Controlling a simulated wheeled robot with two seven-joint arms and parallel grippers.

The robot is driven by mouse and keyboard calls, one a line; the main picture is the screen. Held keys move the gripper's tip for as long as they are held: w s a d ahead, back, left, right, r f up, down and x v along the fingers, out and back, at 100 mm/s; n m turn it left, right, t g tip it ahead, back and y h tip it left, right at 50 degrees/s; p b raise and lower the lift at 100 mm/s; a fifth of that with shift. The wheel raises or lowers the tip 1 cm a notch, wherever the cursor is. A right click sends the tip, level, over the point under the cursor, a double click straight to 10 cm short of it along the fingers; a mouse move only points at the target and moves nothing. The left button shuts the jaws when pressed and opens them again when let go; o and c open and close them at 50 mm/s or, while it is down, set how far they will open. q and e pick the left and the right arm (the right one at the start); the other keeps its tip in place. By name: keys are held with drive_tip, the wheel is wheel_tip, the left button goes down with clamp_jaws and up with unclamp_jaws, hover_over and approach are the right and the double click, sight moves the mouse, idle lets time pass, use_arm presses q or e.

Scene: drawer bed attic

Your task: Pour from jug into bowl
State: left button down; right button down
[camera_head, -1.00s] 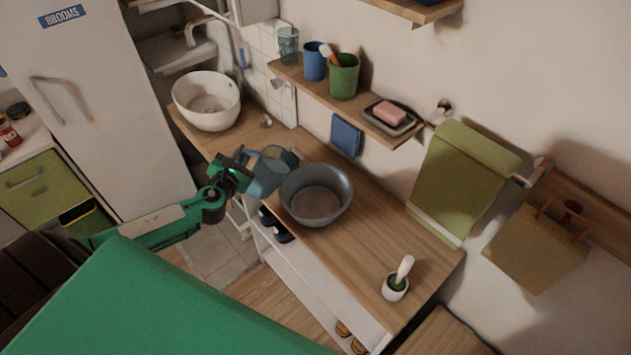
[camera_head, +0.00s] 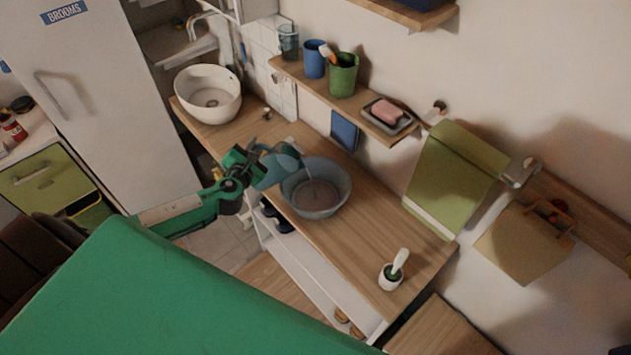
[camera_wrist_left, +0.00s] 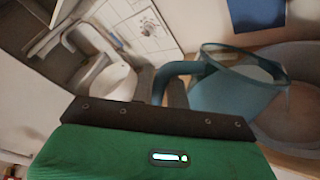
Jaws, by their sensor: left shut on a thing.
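The grey bowl (camera_head: 316,201) stands on the wooden counter in the head view. The translucent blue jug (camera_head: 277,170) is tilted at the bowl's left rim, and a thin stream seems to fall from it into the bowl. My left gripper (camera_head: 250,165) is shut on the jug. My right gripper is not in view.
A white basin (camera_head: 209,108) stands at the counter's far left end. A small white pot with a brush (camera_head: 391,275) stands at the near right. A shelf (camera_head: 350,110) with cups and a soap dish hangs above the counter.

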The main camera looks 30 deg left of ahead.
use_arm(q)
drive_tip(key=shift+w+d+m+p, duration=0.15)
drive_tip(key=shift+d+m+p, duration=0.15)
idle(0.4)
drive_tip(key=shift+w+d+r+m+p, duration=0.1)
drive_tip(key=shift+d+m+p, duration=0.15)
drive_tip(key=shift+m+p, duration=0.1)
idle(0.4)
drive_tip(key=shift+w+d+r+m+p, duration=0.1)
drive_tip(key=shift+d+m+p, duration=0.2)
drive_tip(key=shift+m+p, duration=0.1)
idle(1.3)
drive_tip(key=shift+w+d+g, duration=0.1)
drive_tip(key=shift+d+g, duration=0.1)
drive_tip(key=shift+g, duration=0.1)
idle(0.5)
drive_tip(key=shift+w+d+m+y+p, duration=0.15)
drive_tip(key=shift+d+m+y+p, duration=0.15)
drive_tip(key=shift+m+p, duration=0.15)
idle(0.8)
drive_tip(key=shift+w+d+m+p, duration=0.35)
drive_tip(key=shift+d+m, duration=0.25)
drive_tip(key=shift+d, duration=0.1)
idle(2.1)
